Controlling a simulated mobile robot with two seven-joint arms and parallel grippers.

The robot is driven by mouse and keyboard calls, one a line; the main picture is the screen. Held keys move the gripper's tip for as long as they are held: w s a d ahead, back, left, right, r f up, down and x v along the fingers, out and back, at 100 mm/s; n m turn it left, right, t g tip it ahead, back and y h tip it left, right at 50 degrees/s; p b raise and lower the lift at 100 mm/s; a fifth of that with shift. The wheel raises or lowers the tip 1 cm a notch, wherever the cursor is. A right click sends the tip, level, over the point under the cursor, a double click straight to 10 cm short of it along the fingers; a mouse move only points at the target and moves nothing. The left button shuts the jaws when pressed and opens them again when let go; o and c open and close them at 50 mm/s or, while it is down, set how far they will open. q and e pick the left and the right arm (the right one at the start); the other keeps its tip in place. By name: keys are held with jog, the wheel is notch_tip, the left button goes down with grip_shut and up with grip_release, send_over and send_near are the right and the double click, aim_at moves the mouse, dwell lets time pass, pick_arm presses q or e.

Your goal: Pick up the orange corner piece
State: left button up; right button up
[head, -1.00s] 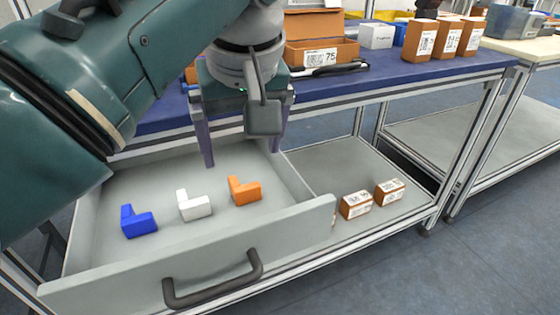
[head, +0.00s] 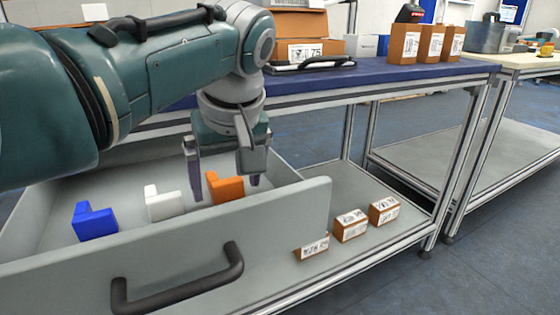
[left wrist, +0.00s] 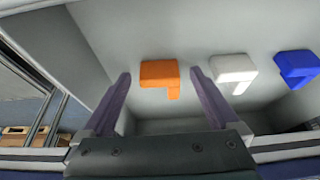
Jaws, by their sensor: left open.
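The orange corner piece (head: 226,187) is L-shaped and lies in the open grey drawer (head: 290,215), rightmost in a row of three. My left gripper (head: 226,190) is low in the drawer, just behind the orange piece, with its fingers pointing down. In the left wrist view the orange piece (left wrist: 160,76) appears beyond and between the two spread fingertips (left wrist: 160,75), with nothing held. A white corner piece (head: 165,203) and a blue corner piece (head: 95,221) lie to its left. My right gripper is out of view.
The drawer front with its dark handle (head: 180,285) stands nearest. Several small brown boxes (head: 350,225) lie on the lower shelf right of the drawer. Above is the blue tabletop (head: 390,74) with brown boxes (head: 428,43) and a clipboard (head: 310,65).

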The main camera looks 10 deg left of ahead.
aim_at(228, 181)
pick_arm(q)
jog(key=shift+a+f, duration=0.1)
jog(key=shift+f, duration=0.1)
jog(key=c, duration=1.4)
jog(key=shift+r, duration=0.1)
notch_tip(228, 181, up, 8)
jog(key=p, duration=0.3)
jog(key=shift+w+p, duration=0.15)
jog(key=shift+p, duration=0.25)
notch_tip(228, 181, up, 12)
jog(key=p, duration=0.3)
